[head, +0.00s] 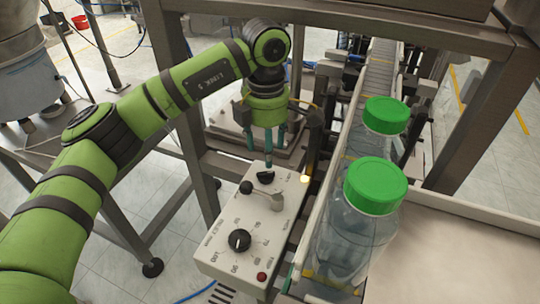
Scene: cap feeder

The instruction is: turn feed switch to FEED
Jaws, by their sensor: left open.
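A pale control box (215,252) stands in the middle of the head view, beside the conveyor. On its far end is a black knob (265,177). Nearer is a grey lever with a black ball end (246,187), its ball toward the left. A larger black dial (239,241) with numbers around it sits closer to me. The labels are too small to tell which control is the feed switch. My left gripper (267,155) points down just above the far end of the box. It is open with teal fingers, apparently empty; contact with the knob cannot be told. My right gripper is out of view.
Two clear jars with green caps (375,186) (386,115) stand along the conveyor (380,67) to the right. Dark frame posts surround the far side.

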